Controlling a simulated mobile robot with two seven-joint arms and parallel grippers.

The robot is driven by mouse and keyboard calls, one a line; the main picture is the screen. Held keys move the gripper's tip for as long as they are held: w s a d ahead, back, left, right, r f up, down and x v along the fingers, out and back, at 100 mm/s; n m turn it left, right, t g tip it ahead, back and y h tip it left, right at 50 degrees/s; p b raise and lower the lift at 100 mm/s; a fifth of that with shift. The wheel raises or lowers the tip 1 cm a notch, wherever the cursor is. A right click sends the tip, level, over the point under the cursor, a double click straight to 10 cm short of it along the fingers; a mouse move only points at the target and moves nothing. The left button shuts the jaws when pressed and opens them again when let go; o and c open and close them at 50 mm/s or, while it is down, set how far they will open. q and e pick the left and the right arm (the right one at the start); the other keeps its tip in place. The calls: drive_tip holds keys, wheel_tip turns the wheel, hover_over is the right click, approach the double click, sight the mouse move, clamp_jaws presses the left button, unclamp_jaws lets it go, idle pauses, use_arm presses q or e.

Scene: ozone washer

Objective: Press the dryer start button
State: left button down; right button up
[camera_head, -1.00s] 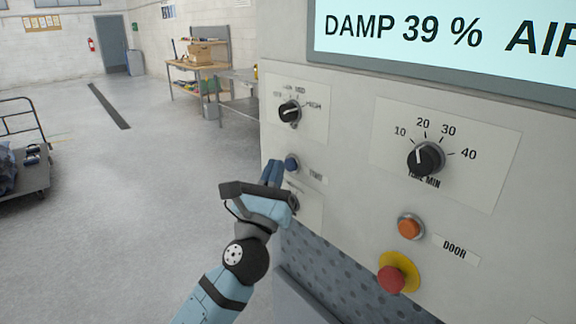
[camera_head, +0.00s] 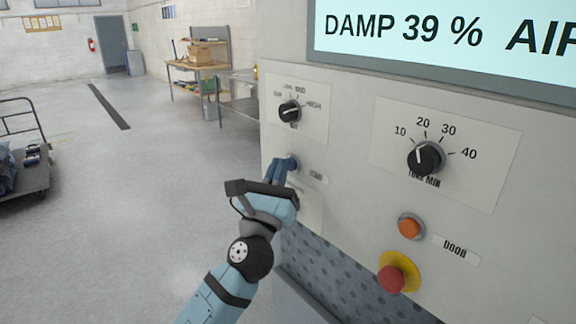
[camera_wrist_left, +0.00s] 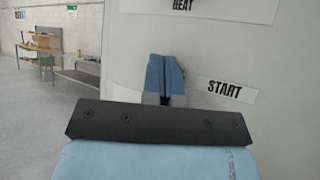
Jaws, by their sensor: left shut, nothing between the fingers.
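The dryer's grey control panel (camera_head: 345,195) fills the right of the head view. My left gripper (camera_head: 283,166) is shut and empty, its blue fingertips at the blue start button (camera_head: 293,161) on the panel's left part. The fingers cover part of the button, and I cannot tell whether they touch it or whether it is pushed in. In the left wrist view the shut fingers (camera_wrist_left: 165,72) point at the panel beside the START label (camera_wrist_left: 225,90), and the button is hidden behind them. My right gripper is not in view.
Above the button is a heat knob (camera_head: 290,111). To the right are a time knob (camera_head: 425,159), an orange door button (camera_head: 409,228) and a red button (camera_head: 391,279) on a yellow disc. A cart (camera_head: 30,178) stands at the far left. The floor between is clear.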

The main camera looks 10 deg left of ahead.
use_arm(q)
drive_tip(key=shift+w+d, duration=0.15)
idle(0.5)
drive_tip(key=shift+s+a, duration=0.6)
drive_tip(key=shift+s, duration=0.1)
drive_tip(key=s+a, duration=0.1)
drive_tip(key=s, duration=0.1)
drive_tip(key=s+a+p, duration=0.1)
drive_tip(key=s+a, duration=0.1)
idle(0.3)
idle(0.5)
